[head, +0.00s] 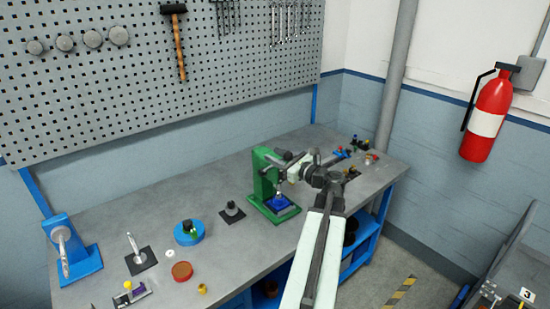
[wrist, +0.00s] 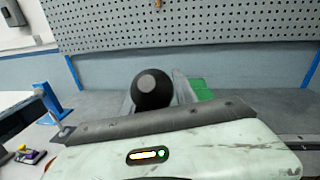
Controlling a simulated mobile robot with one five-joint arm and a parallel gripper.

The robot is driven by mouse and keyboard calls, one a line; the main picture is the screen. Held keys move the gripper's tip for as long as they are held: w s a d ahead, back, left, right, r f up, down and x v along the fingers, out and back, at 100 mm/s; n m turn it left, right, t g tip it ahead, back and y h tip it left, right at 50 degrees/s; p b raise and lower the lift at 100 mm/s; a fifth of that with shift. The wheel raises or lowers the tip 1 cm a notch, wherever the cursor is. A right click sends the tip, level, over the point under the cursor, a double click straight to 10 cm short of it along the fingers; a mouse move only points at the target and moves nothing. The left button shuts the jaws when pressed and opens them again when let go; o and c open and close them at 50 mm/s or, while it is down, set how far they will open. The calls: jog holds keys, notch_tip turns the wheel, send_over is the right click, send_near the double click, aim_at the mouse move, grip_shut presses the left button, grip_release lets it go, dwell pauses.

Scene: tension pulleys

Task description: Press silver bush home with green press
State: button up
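The green press (head: 264,172) stands on the bench near the middle of the head view. A blue part (head: 279,202) sits on its base under the ram; I cannot make out a silver bush there. My gripper (head: 294,166) is at the upper right side of the press, beside its dark lever. In the wrist view a round black knob (wrist: 152,88) lies between the two grey fingers of my gripper (wrist: 154,98). Whether the fingers touch the knob is unclear. A strip of the green press (wrist: 201,89) shows behind the right finger.
Left of the press are a dark block (head: 232,212), a blue round fixture (head: 190,232), a red-brown disc (head: 182,271) and a blue lever tool (head: 75,250). Several small coloured parts (head: 357,150) lie at the far right. A pegboard (head: 150,75) rises behind the bench.

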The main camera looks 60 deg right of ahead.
grip_shut()
dwell(1.4)
